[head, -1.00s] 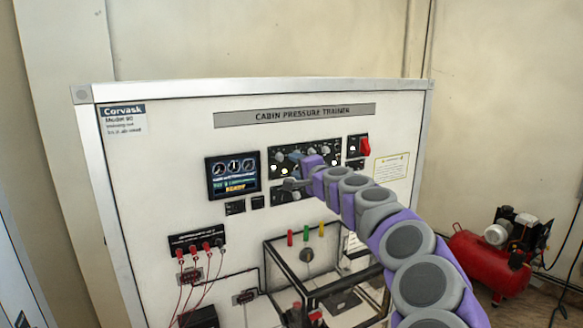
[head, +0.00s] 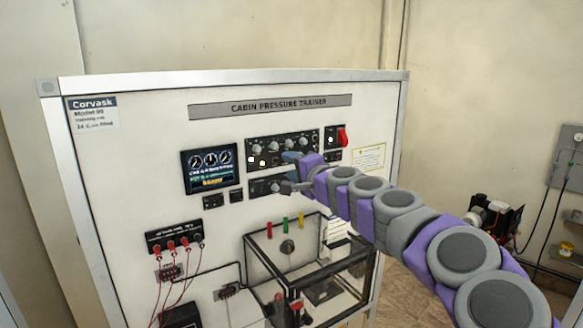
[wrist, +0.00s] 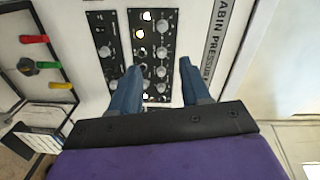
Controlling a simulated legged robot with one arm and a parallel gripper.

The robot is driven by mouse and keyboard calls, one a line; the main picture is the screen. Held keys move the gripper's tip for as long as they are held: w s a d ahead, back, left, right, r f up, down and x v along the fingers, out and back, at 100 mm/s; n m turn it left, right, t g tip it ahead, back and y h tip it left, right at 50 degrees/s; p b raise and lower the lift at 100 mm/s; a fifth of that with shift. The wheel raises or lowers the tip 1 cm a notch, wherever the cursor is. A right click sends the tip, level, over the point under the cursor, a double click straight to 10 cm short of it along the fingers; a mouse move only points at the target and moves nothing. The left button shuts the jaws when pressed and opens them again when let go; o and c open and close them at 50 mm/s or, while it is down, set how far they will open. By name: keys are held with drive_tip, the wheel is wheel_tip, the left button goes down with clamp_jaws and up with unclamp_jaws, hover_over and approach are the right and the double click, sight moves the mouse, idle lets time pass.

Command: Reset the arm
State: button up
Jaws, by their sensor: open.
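My arm reaches in from the lower right of the head view, stretched toward the white trainer panel (head: 120,160). My gripper (head: 288,174) is in front of the knob panel (head: 270,151), covering part of its lower right. In the wrist view my gripper (wrist: 160,78) has its two blue fingers spread apart, with nothing visible between them but the knob panel (wrist: 152,48) behind. Whether the fingertips touch the panel cannot be told.
A display screen (head: 211,169) and a red switch (head: 342,136) flank the knobs. Below stands a clear box with a black frame (head: 310,265) and coloured levers (head: 286,224). Red cables (head: 180,275) hang at lower left. A compressor (head: 494,222) is at right.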

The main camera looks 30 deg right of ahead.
drive_tip(key=shift+a, duration=0.1)
drive_tip(key=s+a+f+n+g+y+b, duration=0.2)
drive_tip(key=s+a+f+n+y, duration=0.15)
drive_tip(key=a, duration=0.65)
drive_tip(key=s+a+f+n+g+y+b, duration=0.25)
drive_tip(key=a+n, duration=0.25)
drive_tip(key=a, duration=0.5)
drive_tip(key=s+a+f+n+g+b, duration=0.3)
drive_tip(key=s+a+f+n+g, duration=0.1)
drive_tip(key=s+a+f, duration=0.55)
drive_tip(key=s+a+f+n+g+b, duration=0.25)
drive_tip(key=s+f, duration=0.35)
drive_tip(key=f, duration=0.4)
drive_tip(key=s+d+f+g+h+b, duration=0.3)
drive_tip(key=s+f, duration=0.6)
drive_tip(key=s, duration=0.3)
drive_tip(key=s+d+f+g+h+b, duration=0.3)
drive_tip(key=s+d+f+g, duration=0.2)
drive_tip(key=s+f, duration=0.5)
drive_tip(key=shift+s+h, duration=0.3)
drive_tip(key=shift+s, duration=0.75)
drive_tip(key=shift+f, duration=0.1)
